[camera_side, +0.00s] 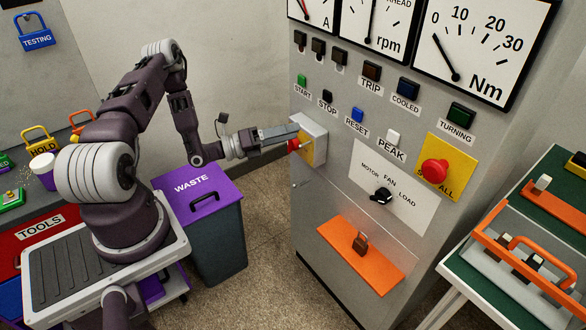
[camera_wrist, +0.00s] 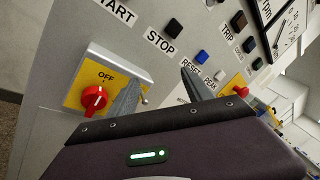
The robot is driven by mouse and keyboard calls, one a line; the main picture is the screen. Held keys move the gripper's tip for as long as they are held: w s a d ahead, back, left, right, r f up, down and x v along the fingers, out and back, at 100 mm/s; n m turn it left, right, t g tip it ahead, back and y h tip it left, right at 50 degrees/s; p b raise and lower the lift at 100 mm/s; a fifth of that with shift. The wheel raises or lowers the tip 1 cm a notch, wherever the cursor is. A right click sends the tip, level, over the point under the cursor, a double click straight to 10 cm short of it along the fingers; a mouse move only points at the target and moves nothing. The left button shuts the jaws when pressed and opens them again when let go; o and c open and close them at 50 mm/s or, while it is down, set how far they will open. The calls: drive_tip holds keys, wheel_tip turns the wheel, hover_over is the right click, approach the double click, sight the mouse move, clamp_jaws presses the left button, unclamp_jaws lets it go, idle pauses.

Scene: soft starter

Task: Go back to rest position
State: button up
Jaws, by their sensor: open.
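My gripper (camera_side: 291,133) is at the left edge of the grey control cabinet (camera_side: 310,205), close to the red rotary switch (camera_side: 294,145) on its yellow plate. In the wrist view the two fingers (camera_wrist: 160,85) are apart with nothing between them. The red switch (camera_wrist: 95,100) is left of the left finger there, and OFF is printed above it. Whether a finger touches the switch box cannot be told. My arm is stretched out from its base toward the cabinet.
A purple-lidded waste bin (camera_side: 190,205) stands below my forearm. A green-topped bench (camera_side: 545,185) is at the right. Open air lies above the bin, left of the cabinet.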

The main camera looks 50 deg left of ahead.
drive_tip(key=d+r+m+g+h, duration=0.8)
drive_tip(key=d+r+m, duration=0.5)
drive_tip(key=s+d+r+m+g, duration=0.6)
drive_tip(key=s+d+m+g, duration=0.3)
drive_tip(key=s+d+m, duration=0.15)
drive_tip(key=s+d+r+m+g+y, duration=0.2)
drive_tip(key=s+m+y, duration=0.5)
drive_tip(key=s+m, duration=0.2)
drive_tip(key=s+a+r+m+t+y, duration=0.2)
drive_tip(key=s+a+m+t+y, duration=0.4)
drive_tip(key=s+m+y, duration=0.1)
drive_tip(key=shift+s+a+r+m+t+y, duration=0.3)
drive_tip(key=shift+s+a+r+m+y, duration=0.15)
drive_tip(key=shift+m, duration=0.8)
drive_tip(key=shift+d+f, duration=0.1)
